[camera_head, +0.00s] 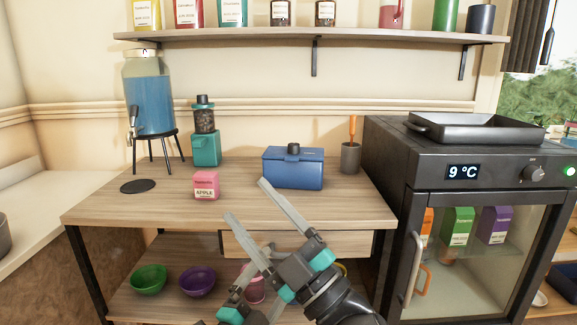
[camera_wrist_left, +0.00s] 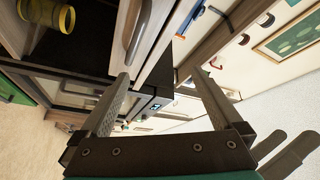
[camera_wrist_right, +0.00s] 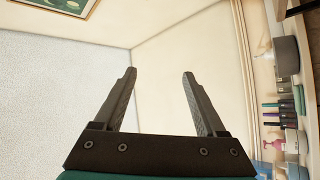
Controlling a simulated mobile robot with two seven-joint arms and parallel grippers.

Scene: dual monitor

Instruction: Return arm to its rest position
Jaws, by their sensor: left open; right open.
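My right gripper (camera_head: 247,199) shows in the head view, coming in from the bottom. It is in front of the wooden table (camera_head: 120,207), its two fingers pointing up and to the left, apart, with nothing between them. In the right wrist view my right gripper (camera_wrist_right: 158,73) is open and empty, facing bare pale walls.
A pink box (camera_head: 206,185), a blue box (camera_head: 293,168) and a drink dispenser (camera_head: 150,95) stand on the table. A green bowl (camera_head: 149,280) and a purple bowl (camera_head: 197,282) sit on the lower shelf. A dark glass-door fridge (camera_head: 412,170) stands at right.

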